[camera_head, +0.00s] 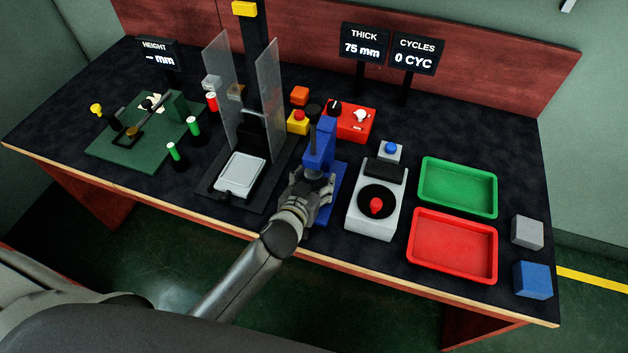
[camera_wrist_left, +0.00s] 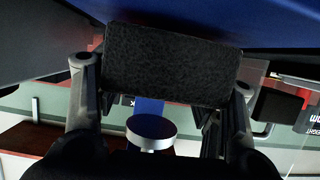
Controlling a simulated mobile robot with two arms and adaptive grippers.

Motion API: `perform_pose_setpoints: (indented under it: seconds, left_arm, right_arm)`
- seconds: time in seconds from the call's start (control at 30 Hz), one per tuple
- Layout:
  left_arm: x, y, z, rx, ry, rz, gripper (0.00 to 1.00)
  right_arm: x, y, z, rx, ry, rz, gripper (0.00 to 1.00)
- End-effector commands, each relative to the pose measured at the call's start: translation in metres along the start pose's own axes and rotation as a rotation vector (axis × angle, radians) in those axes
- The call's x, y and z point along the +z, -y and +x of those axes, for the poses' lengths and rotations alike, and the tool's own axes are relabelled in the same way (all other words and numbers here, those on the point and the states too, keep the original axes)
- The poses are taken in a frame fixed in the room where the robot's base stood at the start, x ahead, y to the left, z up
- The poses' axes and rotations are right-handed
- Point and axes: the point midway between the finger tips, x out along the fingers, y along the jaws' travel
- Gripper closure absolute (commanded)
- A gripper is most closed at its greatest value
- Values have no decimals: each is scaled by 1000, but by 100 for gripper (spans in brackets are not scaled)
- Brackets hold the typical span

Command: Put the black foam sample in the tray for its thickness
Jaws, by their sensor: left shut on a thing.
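The black foam sample (camera_wrist_left: 170,62) is a dark, rough-textured block between the fingers of my left gripper (camera_wrist_left: 165,95) in the left wrist view. In the head view my left gripper (camera_head: 313,182) is shut at the blue gauge (camera_head: 321,142), and the foam is hard to make out there. The THICK display (camera_head: 364,46) reads 75 mm. A green tray (camera_head: 458,213) and a red tray (camera_head: 452,279) lie at the right, both empty. My right gripper is not in view.
A white device with a red knob (camera_head: 376,206) stands between the gauge and the trays. A press with clear side panels (camera_head: 217,90) stands left of my gripper. A grey cube (camera_head: 527,232) and a blue cube (camera_head: 533,280) sit at the right edge. A red box (camera_head: 349,123) is behind.

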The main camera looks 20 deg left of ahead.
Motion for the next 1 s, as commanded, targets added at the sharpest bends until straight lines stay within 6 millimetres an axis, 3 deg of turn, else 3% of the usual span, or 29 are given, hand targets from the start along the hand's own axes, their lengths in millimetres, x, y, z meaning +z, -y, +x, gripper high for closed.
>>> perform_pose_setpoints:
  seconds: [0.47, 0.5, 0.63, 1.0]
  left_arm:
    - [8, 0, 3, 1, -2, -2, 48]
    - [6, 0, 3, 1, -2, -2, 34]
    - [6, 0, 2, 1, -2, -1, 18]
    - [7, 0, 3, 1, -2, 0, 17]
  right_arm:
    - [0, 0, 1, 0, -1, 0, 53]
    - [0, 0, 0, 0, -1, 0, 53]
    - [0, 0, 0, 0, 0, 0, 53]
    - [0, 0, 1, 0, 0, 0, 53]
